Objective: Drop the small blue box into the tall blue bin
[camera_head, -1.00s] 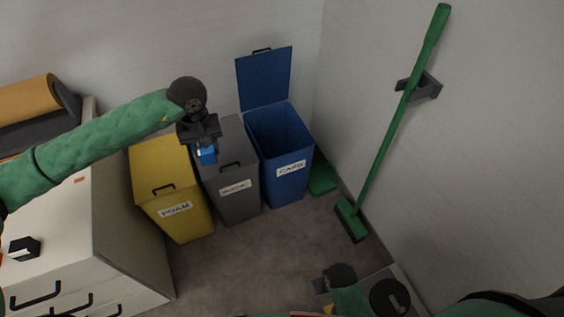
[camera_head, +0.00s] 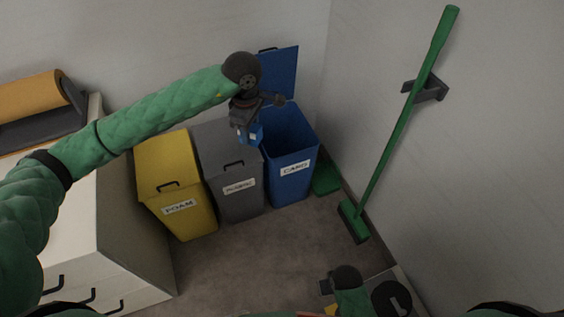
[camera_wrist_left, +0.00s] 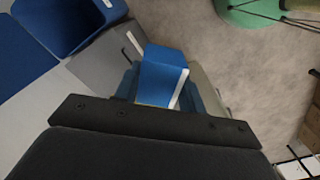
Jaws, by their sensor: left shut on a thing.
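The small blue box (camera_head: 254,131) is held in my left gripper (camera_head: 246,126), which is shut on it. In the head view the box shows over the right part of the grey bin, close to the tall blue bin. In the left wrist view the box (camera_wrist_left: 160,77) sits between the fingers, with a white strip on its side. The tall blue bin (camera_head: 293,165) carries a CARD label and its lid (camera_head: 283,75) is raised. Its open mouth also shows at the upper left of the left wrist view (camera_wrist_left: 65,25). My right gripper (camera_head: 326,287) shows small at the bottom; its jaws are unclear.
The grey bin (camera_head: 236,190) with a closed lid and the yellow FOAM bin (camera_head: 178,200) stand left of the blue bin. A white drawer cabinet (camera_head: 125,240) is at the left. A green broom (camera_head: 395,150) leans at the right wall. The middle floor is clear.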

